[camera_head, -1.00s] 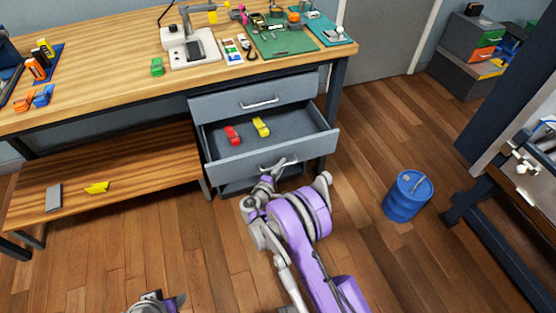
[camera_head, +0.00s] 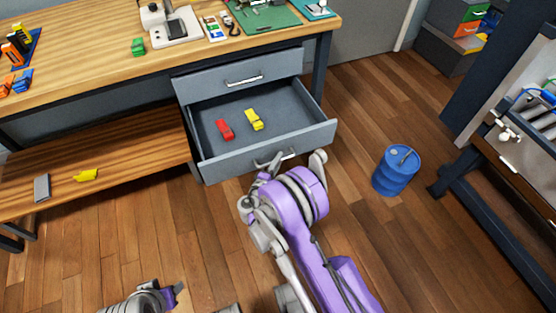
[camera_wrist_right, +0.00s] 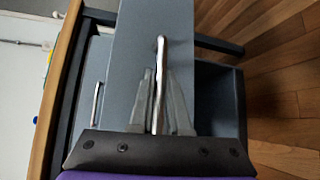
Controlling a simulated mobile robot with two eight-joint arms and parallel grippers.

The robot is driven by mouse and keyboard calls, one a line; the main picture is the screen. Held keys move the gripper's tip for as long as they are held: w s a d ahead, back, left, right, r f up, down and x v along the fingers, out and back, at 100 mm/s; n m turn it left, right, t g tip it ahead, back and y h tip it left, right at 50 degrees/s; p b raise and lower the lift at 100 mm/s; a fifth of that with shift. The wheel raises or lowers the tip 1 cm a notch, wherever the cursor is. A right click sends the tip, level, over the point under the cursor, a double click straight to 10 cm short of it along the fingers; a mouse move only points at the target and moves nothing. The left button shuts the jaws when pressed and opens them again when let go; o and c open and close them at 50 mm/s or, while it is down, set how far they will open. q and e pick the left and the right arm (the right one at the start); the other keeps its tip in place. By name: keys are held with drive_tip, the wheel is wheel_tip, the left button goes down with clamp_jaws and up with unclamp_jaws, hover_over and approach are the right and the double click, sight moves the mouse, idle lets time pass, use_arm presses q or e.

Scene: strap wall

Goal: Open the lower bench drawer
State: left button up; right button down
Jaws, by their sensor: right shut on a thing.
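The lower bench drawer (camera_head: 230,158) is a grey drawer pulled out under the wooden bench, open at the top. A red block-like thing (camera_head: 225,129) and a yellow one (camera_head: 254,120) lie inside it. My right gripper (camera_head: 272,168) is at the drawer's front, partly hidden by my purple arm. In the right wrist view its fingers (camera_wrist_right: 161,105) are shut on the silver bar handle (camera_wrist_right: 160,60) of the drawer front. My left gripper (camera_head: 178,292) shows only in part at the bottom edge, away from the bench; its jaws are unclear.
The upper drawer (camera_head: 240,75) is shut above the open one. A blue barrel (camera_head: 396,170) stands on the floor to the right. A low wooden shelf (camera_head: 110,155) is left of the drawers. The wooden floor in front is mostly clear.

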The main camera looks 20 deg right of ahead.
drive_tip(key=c, duration=0.9)
unclamp_jaws()
drive_tip(key=shift+a, duration=0.1)
drive_tip(key=p+v, duration=0.1)
drive_tip(key=v, duration=0.9)
drive_tip(key=shift+s+a, duration=0.2)
drive_tip(key=shift+s, duration=0.15)
drive_tip(key=shift+r, duration=0.1)
